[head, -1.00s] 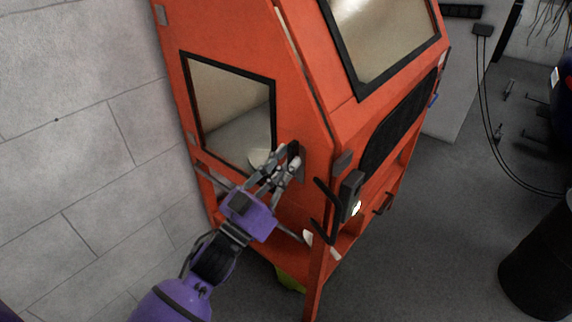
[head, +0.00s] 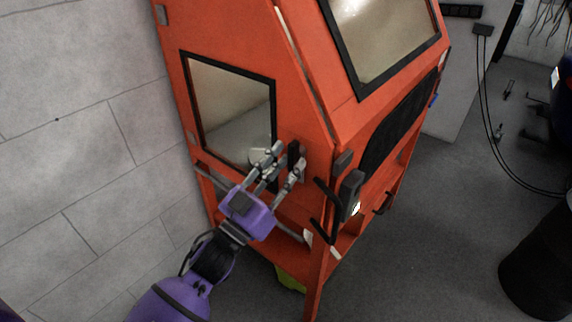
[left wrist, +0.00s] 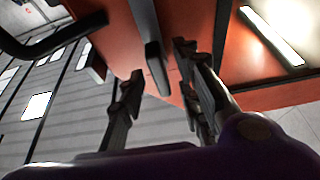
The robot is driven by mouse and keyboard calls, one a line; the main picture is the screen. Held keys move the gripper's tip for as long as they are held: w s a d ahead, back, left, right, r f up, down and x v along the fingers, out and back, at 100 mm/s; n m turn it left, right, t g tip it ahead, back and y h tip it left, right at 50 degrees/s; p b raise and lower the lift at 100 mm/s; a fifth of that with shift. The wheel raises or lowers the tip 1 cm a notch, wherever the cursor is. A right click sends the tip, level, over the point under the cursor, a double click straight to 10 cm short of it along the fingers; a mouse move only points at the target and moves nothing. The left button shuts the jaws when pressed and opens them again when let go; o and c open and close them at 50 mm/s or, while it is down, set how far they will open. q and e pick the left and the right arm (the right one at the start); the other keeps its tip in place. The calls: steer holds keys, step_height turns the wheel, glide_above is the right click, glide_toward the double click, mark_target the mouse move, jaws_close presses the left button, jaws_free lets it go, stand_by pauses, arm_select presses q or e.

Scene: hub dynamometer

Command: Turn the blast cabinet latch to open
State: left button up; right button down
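The orange blast cabinet (head: 312,135) stands in the middle of the head view, with a framed window in its side door. The dark latch handle (head: 294,153) sits on that side near the front edge, roughly upright. In the left wrist view the latch (left wrist: 153,62) is a dark bar between my fingers. My left gripper (head: 286,160) is open at the latch, its fingers spread to either side of it. No contact with the latch can be made out. The fingers hide part of the latch in the head view. My right gripper is in neither view.
A dark control box (head: 349,193) and bent black bars project from the cabinet front, right of the latch. A grey block wall (head: 80,130) runs along the left. A dark barrel (head: 540,265) stands at right; the floor between is clear.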

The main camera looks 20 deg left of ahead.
arm_select(q)
steer(key=v, duration=1.2)
